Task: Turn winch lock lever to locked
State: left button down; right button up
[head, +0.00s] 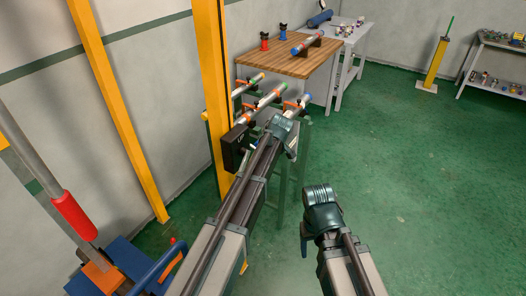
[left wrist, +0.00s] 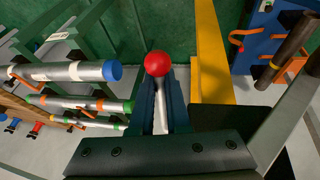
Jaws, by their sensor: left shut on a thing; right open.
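The lock lever (left wrist: 159,108) is a pale metal shaft with a red ball knob (left wrist: 157,63) in the left wrist view. My left gripper (left wrist: 159,105) is shut on the shaft, one teal finger on each side, with the knob beyond the fingertips. In the head view my left gripper (head: 284,128) is beside a dark box (head: 234,150) on the yellow post (head: 213,70); the lever is hidden there by my arm. I cannot read any lock marking. My right gripper (head: 320,193) is open and empty over the floor, to the right.
Pipes with coloured ends (head: 268,99) lie on a stand just behind my left gripper. A wooden-topped bench (head: 285,63) stands beyond it. A blue base (head: 128,258) with a red-sleeved bar (head: 73,214) is at lower left.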

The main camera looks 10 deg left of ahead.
pick_arm(q)
jog(key=shift+d+r+g+h+p, duration=0.1)
jog(key=shift+r+g+h+p, duration=0.35)
jog(key=shift+h+p, duration=0.25)
jog(key=c, duration=0.9)
grip_release()
jog(key=shift+r, duration=0.15)
jog(key=p+v, duration=1.3)
jog(key=shift+s+r, duration=0.25)
jog(key=shift+s, duration=0.05)
